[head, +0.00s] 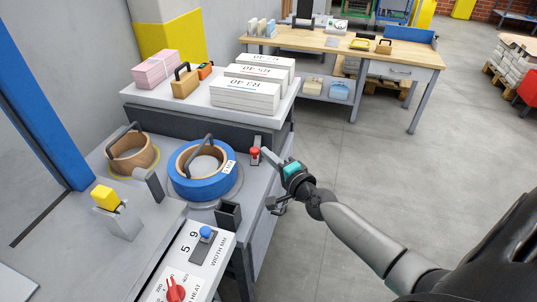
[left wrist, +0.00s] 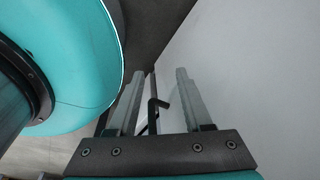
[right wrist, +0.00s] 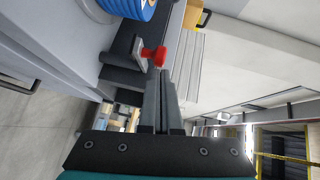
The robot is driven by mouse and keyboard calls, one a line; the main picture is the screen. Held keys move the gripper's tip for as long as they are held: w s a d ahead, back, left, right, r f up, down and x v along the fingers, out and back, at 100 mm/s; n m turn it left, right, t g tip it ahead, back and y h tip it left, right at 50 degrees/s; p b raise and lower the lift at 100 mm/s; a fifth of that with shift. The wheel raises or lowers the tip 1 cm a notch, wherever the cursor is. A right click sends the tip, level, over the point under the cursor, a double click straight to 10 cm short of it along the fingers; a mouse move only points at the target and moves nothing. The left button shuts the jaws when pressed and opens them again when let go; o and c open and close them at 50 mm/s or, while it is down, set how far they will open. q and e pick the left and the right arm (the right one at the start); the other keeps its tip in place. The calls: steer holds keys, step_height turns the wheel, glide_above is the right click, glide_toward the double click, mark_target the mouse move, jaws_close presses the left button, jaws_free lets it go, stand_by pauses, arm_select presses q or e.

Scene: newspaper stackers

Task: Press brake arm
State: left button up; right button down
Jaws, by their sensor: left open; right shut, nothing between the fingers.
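A small grey arm (head: 257,140) with a red knob (head: 255,154) stands at the right edge of the machine, beside the blue roll (head: 186,184); I take it for the brake arm. My right gripper (head: 266,154) is shut and empty, its fingertips right by the knob. In the right wrist view the red knob (right wrist: 155,55) sits just beyond the shut fingertips (right wrist: 160,76); I cannot tell whether they touch. My left gripper (left wrist: 156,95) shows only in its wrist view, open, near a plain grey surface.
A tan roll (head: 133,155) and a yellow-topped block (head: 106,198) stand left of the blue roll. A control panel (head: 192,262) with blue and red knobs is in front. White paper stacks (head: 246,95) lie on the shelf behind. The floor (head: 350,160) at right is clear.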

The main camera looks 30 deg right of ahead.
arm_select(q)
steer(key=shift+d, duration=0.45)
